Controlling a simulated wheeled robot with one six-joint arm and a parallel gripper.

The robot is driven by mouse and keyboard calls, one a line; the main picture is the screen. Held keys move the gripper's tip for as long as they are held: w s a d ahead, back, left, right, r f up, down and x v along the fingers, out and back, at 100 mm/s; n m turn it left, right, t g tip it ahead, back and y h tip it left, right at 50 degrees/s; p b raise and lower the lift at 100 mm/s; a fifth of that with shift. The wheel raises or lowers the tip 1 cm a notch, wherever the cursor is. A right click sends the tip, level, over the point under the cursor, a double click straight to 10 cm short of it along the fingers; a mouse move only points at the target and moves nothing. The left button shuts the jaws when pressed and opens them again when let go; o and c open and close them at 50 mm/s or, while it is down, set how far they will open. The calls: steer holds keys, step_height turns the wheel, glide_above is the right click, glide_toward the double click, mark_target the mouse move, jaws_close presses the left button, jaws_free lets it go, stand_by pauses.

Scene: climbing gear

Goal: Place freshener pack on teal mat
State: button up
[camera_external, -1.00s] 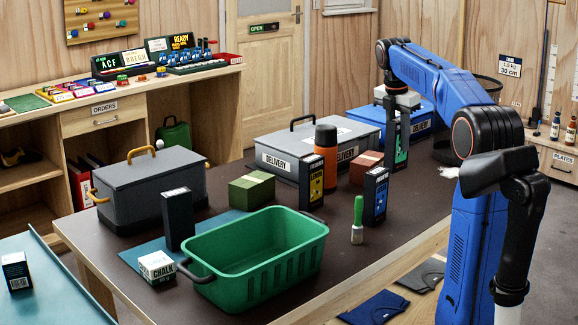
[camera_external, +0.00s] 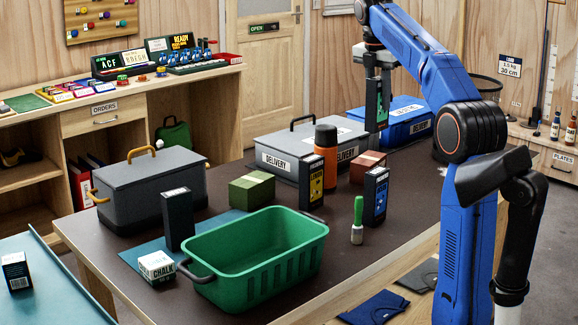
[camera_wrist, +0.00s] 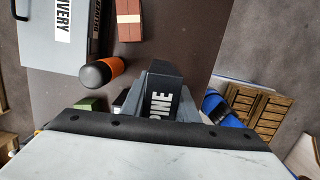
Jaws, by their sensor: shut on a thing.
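My gripper (camera_external: 377,72) is shut on a black freshener pack with a green label (camera_external: 376,108), held upright above the far part of the dark table. In the wrist view the pack (camera_wrist: 160,103) shows the word "PINE" between the jaws. The teal mat (camera_external: 208,222) lies at the left of the table, far from my gripper. A dark upright box (camera_external: 178,222) and a white chalk box (camera_external: 157,267) are on or at the mat. The green basket hides part of it.
The green basket (camera_external: 255,277) stands at the front. A yellow-label pack (camera_external: 311,183), a blue-label pack (camera_external: 375,197), an orange bottle (camera_external: 326,165) and a green-handled brush (camera_external: 357,220) stand mid-table. Grey delivery case (camera_external: 290,150), blue case (camera_external: 405,125), grey toolbox (camera_external: 150,190) and green block (camera_external: 251,190) are also there.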

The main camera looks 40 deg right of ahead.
steer(key=w+a+n, duration=0.3)
steer(key=w+a, duration=0.2)
steer(key=a, duration=0.9)
steer(key=w+a+n+t, duration=0.1)
steer(key=w+a+n, duration=0.3)
steer(key=a, duration=0.9)
steer(key=w+a+n, duration=0.1)
steer(key=w+a, duration=0.5)
steer(key=a, duration=0.8)
steer(key=shift+y, duration=0.3)
steer(key=f, duration=2.1)
steer(key=shift+w+f, duration=0.1)
steer(key=shift+w, duration=0.1)
steer(key=shift+f, duration=0.15)
steer(key=o, duration=1.1)
